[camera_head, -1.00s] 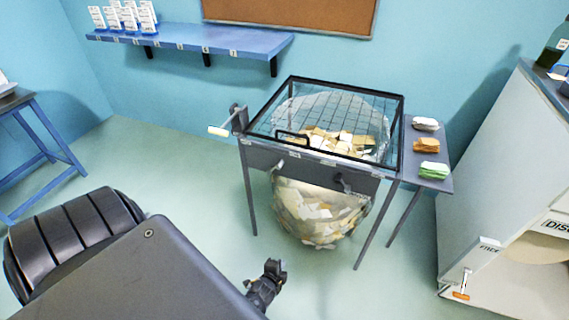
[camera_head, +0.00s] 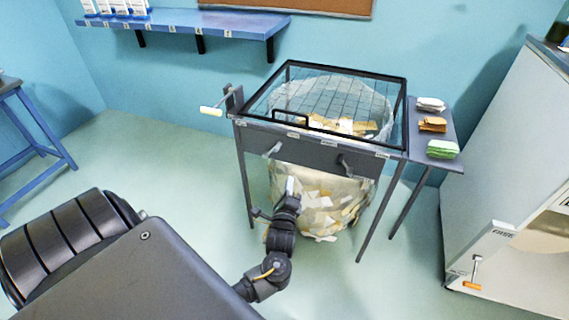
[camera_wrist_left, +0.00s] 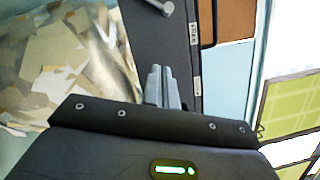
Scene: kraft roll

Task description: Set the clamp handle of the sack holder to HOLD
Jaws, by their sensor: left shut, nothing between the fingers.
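The sack holder (camera_head: 318,151) is a dark grey stand with a mesh lid (camera_head: 335,98) and a clear sack (camera_head: 325,205) of paper scraps hanging below. A lever with a cream grip (camera_head: 211,111) sticks out at its left side. Two small grey levers, a left one (camera_head: 272,149) and a right one (camera_head: 345,162), sit on the front panel. I cannot read the labels or tell which lever is the clamp handle. My left gripper (camera_head: 290,186) is shut and empty, in front of the sack and below the panel. In the left wrist view its fingers (camera_wrist_left: 162,88) point toward the panel, near a grey lever (camera_wrist_left: 162,6).
A side shelf (camera_head: 452,160) with paper stacks joins the holder's right side. A pale cabinet (camera_head: 497,165) with an orange-gripped lever (camera_head: 472,286) stands at the right. A blue wall shelf (camera_head: 180,30) is behind. Open floor lies left of the holder.

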